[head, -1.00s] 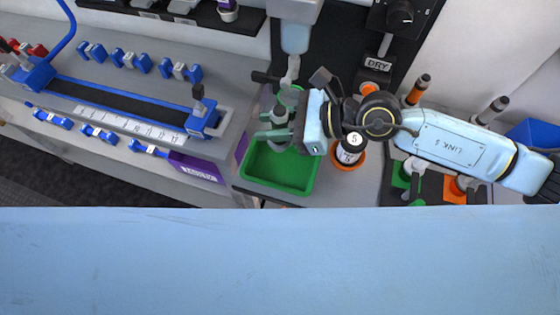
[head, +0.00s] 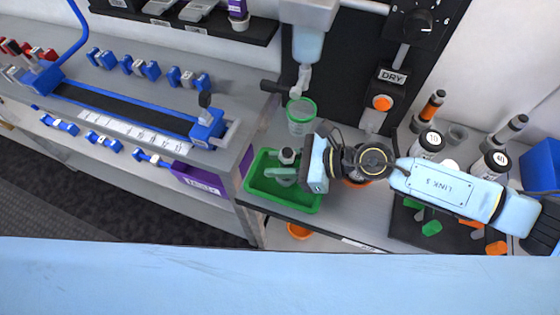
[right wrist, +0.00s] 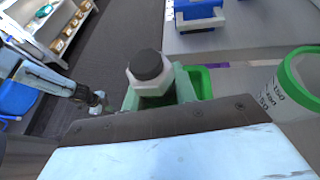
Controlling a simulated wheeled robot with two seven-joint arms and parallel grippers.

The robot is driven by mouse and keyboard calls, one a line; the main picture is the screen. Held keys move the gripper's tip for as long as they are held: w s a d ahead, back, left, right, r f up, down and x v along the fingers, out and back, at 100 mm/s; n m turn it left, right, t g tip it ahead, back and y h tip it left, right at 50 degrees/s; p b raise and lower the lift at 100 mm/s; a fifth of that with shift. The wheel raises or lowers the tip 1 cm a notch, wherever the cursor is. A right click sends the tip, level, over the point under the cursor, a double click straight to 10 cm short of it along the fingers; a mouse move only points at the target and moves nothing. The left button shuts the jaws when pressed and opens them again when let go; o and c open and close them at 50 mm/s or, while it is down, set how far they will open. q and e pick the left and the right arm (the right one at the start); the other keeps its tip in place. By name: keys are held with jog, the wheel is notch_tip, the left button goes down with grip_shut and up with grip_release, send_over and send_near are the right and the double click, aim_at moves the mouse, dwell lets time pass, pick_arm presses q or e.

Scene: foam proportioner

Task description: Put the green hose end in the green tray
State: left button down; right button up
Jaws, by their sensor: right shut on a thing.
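My right gripper (head: 286,172) is over the green tray (head: 310,204) in the head view. It is shut on the hose end (head: 287,155), which has a dark grey cap and a white hexagonal collar. The hose end also shows upright between the fingers in the right wrist view (right wrist: 148,66); its lower part is hidden by the fingers and wrist. I cannot tell whether it touches the tray floor. Part of the tray shows behind the fingers in the right wrist view (right wrist: 203,80). My left gripper (right wrist: 97,102) is small at the left of that view, its jaws unclear.
A green-rimmed clear beaker (head: 301,116) stands just behind the tray, under a dispenser nozzle (head: 303,78). A bench with a blue-ended ruler rig (head: 130,118) is to the left. Bottles (head: 428,144) and a dark rack with green and orange pieces (head: 450,232) are to the right.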

jog(key=shift+f, duration=0.2)
jog(key=o, duration=1.1)
jog(key=shift+c, duration=0.2)
jog(key=shift+r, duration=0.1)
jog(key=shift+d+r, duration=0.15)
jog(key=shift+r, duration=0.05)
jog(key=b+v, duration=0.2)
jog(key=v, duration=0.9)
jog(key=shift+d, duration=0.3)
jog(key=shift+r, duration=0.15)
